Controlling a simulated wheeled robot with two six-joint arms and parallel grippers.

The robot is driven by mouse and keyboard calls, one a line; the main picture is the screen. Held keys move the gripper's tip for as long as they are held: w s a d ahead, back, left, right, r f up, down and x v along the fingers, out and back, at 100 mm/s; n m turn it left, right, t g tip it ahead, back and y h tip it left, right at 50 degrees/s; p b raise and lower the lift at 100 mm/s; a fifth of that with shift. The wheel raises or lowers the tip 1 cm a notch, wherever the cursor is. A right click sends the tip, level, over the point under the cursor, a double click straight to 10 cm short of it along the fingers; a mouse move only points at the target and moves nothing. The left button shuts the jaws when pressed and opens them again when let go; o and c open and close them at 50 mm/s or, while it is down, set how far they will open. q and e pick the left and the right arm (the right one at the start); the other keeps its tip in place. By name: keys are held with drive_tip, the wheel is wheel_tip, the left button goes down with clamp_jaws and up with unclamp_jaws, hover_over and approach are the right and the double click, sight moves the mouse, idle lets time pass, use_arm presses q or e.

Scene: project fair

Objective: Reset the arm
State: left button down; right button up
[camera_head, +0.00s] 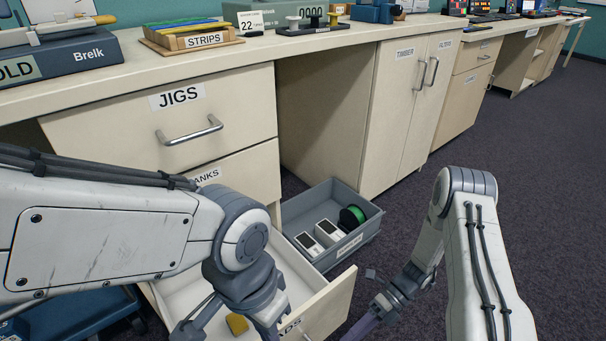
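My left arm reaches in from the left over an open lower drawer (335,301). Its wrist hangs down into the drawer, and the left gripper (192,326) is low at the bottom edge of the view, partly cut off, so its opening is unclear. A small yellow piece (237,324) lies in the drawer close to the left wrist. My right arm comes in from the lower right and bends down toward the floor. The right gripper (372,318) is just right of the drawer front, dark and partly cut off; its opening is unclear.
A grey bin (366,238) with white boxes and a green spool stands on the carpet behind the drawer. The JIGS drawer (240,110) above is shut, as are the TIMBER cupboard doors (397,110). The counter holds a STRIPS rack (190,42). Carpet at right is clear.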

drive_tip(key=w+d+r+n+t+h, duration=0.1)
drive_tip(key=d+r+n+t+h, duration=0.2)
drive_tip(key=r+n, duration=0.6)
drive_tip(key=w+d+r+n+t+h, duration=0.1)
drive_tip(key=r+n+t+h, duration=0.4)
drive_tip(key=n, duration=0.6)
drive_tip(key=w+d+r+n+t+h, duration=0.1)
drive_tip(key=d+r+n+h, duration=0.15)
drive_tip(key=r+n, duration=0.7)
drive_tip(key=s+a+r+n+g+p, duration=0.1)
drive_tip(key=s+a+r+n+p, duration=0.1)
drive_tip(key=s+a+r+n, duration=0.4)
drive_tip(key=s+a+r+n+g+p, duration=0.1)
drive_tip(key=s+a+r+n+p, duration=0.2)
drive_tip(key=s+a, duration=0.5)
wheel_tip(320, 180, up, 38)
drive_tip(key=m+p, duration=0.1)
drive_tip(key=p, duration=3.5)
drive_tip(key=shift+y+p, duration=0.4)
drive_tip(key=shift+y, duration=0.05)
drive_tip(key=shift+a+r, duration=0.1)
drive_tip(key=shift+a, duration=0.1)
